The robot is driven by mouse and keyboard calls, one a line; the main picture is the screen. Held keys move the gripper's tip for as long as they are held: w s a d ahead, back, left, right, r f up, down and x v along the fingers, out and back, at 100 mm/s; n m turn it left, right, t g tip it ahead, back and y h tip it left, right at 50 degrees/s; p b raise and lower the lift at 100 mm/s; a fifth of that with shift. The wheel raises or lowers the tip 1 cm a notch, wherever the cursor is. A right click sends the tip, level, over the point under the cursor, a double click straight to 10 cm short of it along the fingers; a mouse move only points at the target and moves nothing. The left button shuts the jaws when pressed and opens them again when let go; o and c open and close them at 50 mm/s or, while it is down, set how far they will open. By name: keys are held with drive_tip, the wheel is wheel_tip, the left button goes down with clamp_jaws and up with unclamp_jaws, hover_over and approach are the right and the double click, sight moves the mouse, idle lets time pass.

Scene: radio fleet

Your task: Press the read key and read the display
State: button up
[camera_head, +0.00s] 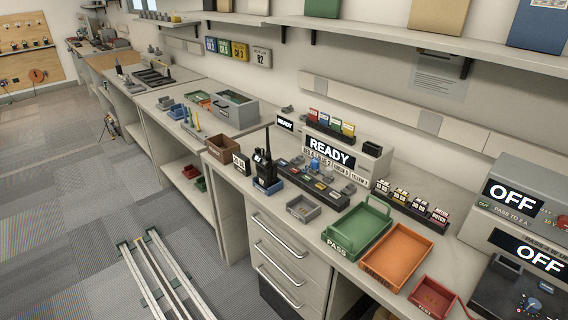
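A grey instrument with a lit display reading "READY" (330,152) stands on the bench, with a row of small labels under its screen. A smaller display (285,123) just behind it to the left also reads "READY". Two grey units at the right edge have displays reading "OFF": an upper one (512,196) and a lower one (541,256). A black handheld radio (266,166) stands upright at the bench's front, left of the large READY display. I cannot make out which key is the read key. My gripper is not in view.
A green PASS tray (342,247), an orange tray (397,286) and a red tray (432,299) sit at the front right. A dark strip of small parts (340,203) lies before the READY instrument. Pale rails (150,267) run along the floor.

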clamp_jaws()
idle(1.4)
